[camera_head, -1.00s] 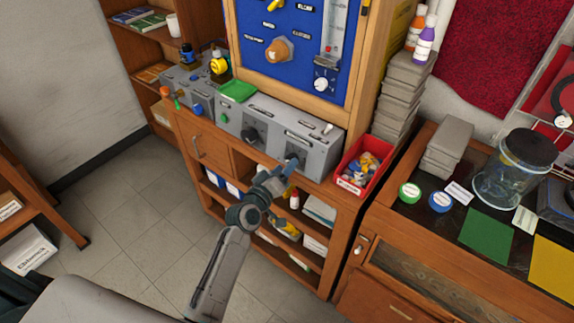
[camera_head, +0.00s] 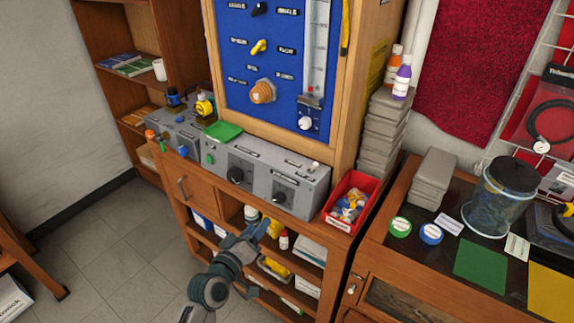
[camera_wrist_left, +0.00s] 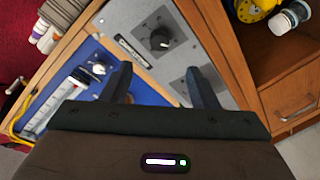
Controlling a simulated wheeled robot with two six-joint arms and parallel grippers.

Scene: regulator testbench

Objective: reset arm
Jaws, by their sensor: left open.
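My left gripper (camera_head: 262,230) is in front of the open shelves of the wooden cabinet, below the grey control box (camera_head: 265,172). It is apart from the box's black knobs, the left one (camera_head: 235,175) and the right one (camera_head: 279,197). In the left wrist view the two dark fingers (camera_wrist_left: 157,68) are spread with nothing between them. A black knob (camera_wrist_left: 160,39) on a grey panel shows beyond the fingertips. My right gripper is in neither view.
A blue panel (camera_head: 284,55) with knobs stands above the box. A red bin (camera_head: 351,203) of small parts sits right of the box. The right bench holds a glass jar (camera_head: 497,197) and coloured mats. Open floor (camera_head: 110,240) lies to the left.

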